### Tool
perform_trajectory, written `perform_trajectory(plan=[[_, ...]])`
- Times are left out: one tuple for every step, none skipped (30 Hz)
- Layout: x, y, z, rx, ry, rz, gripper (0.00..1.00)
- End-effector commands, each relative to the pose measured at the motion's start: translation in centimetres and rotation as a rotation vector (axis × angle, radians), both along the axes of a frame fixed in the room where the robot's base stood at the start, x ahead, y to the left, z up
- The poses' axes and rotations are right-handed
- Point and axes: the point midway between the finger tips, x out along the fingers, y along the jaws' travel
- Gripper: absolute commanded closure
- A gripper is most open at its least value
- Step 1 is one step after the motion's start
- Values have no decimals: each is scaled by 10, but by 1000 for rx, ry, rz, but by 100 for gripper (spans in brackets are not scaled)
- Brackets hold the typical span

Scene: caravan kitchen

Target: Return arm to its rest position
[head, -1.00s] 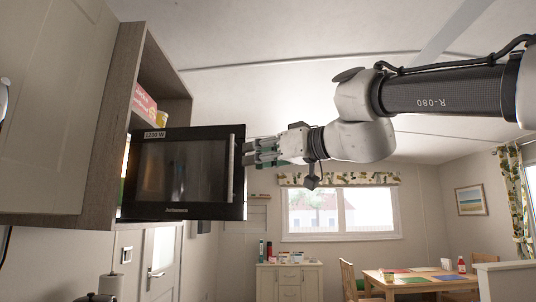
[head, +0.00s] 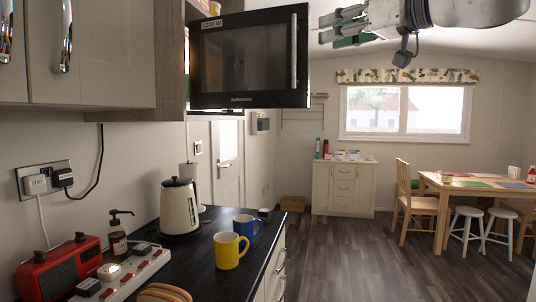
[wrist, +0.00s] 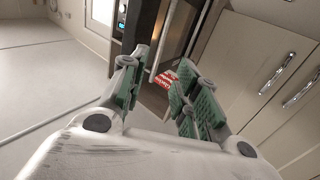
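My gripper (head: 340,24) is at the top of the head view, just right of the microwave door (head: 245,62) and its upright handle (head: 293,50). A small gap shows between the fingertips and the door's edge. In the wrist view the green-padded fingers of my gripper (wrist: 158,92) stand apart, with nothing between them. My arm reaches in from the upper right of the head view; most of it is out of frame. The black microwave door stands swung out from the wall cabinet.
Wall cabinets (head: 95,50) hang at the upper left. The dark counter (head: 205,262) below bears a kettle (head: 180,207), a yellow mug (head: 229,250), a blue mug (head: 246,227) and a red radio (head: 60,268). Open floor (head: 345,255) lies right of it, before a dining table (head: 450,186).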

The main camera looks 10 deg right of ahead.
Motion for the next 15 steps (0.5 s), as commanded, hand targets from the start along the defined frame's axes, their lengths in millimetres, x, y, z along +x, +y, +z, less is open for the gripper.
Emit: perform_trajectory(plan=[[0, 0, 0, 19, 13, 1, 69], [0, 1, -1, 38, 31, 4, 69], [-1, 0, -5, 63, 68, 3, 69], [1, -4, -16, 74, 117, -4, 69], [3, -8, -34, 80, 179, -18, 69], [5, -16, -61, 78, 261, -39, 69], [6, -22, -82, 75, 326, -60, 69], [6, -29, -106, 68, 392, -83, 69], [4, -39, -138, 55, 482, -119, 69], [0, -47, -162, 42, 549, -149, 69], [-4, -56, -186, 28, 613, -179, 69], [-11, -68, -218, 6, 697, -222, 69], [-18, -77, -241, -14, 756, -255, 69], [-25, -86, -263, -35, 814, -289, 69], [-36, -98, -290, -67, 883, -332, 69]])
